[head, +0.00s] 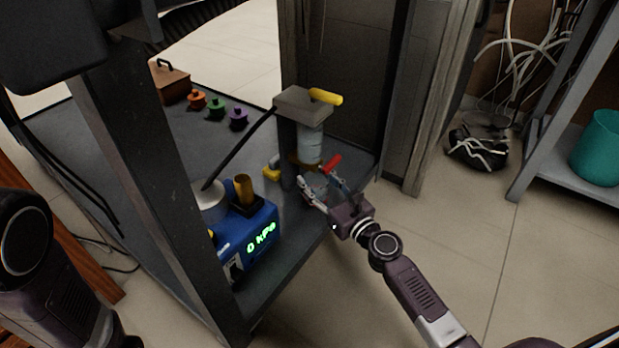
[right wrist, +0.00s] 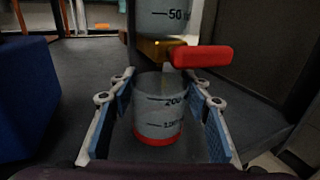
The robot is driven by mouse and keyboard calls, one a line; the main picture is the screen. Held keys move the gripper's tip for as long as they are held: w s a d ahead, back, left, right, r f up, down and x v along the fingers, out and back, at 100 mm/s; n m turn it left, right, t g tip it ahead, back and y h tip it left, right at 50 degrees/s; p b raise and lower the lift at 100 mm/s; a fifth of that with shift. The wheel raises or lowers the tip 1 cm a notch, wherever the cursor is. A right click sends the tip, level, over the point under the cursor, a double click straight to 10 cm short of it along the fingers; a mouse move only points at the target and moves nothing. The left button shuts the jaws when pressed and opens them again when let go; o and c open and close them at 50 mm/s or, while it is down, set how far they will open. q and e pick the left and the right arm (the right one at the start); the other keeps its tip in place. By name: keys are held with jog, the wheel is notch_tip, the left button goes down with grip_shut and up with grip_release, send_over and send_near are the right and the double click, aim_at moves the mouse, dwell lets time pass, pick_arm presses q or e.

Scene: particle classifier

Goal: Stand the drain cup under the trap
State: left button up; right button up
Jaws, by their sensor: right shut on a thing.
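The drain cup (right wrist: 158,118) is a clear beaker with black markings and a red base. It sits upright between the blue pads of my right gripper (right wrist: 163,84), which is shut on it. The trap is a clear graduated cylinder (head: 311,146) with a brass valve (right wrist: 157,48) and a red handle (right wrist: 201,57) below it. In the right wrist view the cup's rim is just below the valve; I cannot tell whether it is exactly beneath or whether its base touches the shelf. In the head view my right gripper (head: 319,188) partly hides the cup. My left gripper is out of view.
A blue pump (head: 247,248) with a green readout stands at the front of the dark shelf (head: 165,138). A grey post (head: 150,170) rises in front. Orange, green and purple knobbed pieces (head: 216,110) sit farther back. A yellow handle (head: 325,97) tops the trap.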

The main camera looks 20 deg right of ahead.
aim_at(310, 178)
jog(key=shift+x, duration=1.25)
jog(key=shift+w+a+f+b, duration=0.15)
jog(key=shift+w+f+b, duration=0.3)
jog(key=shift+f+b, duration=0.4)
jog(key=shift+r, duration=0.1)
jog(key=shift+b, duration=0.4)
jog(key=o, duration=1.2)
jog(key=shift+c, duration=0.2)
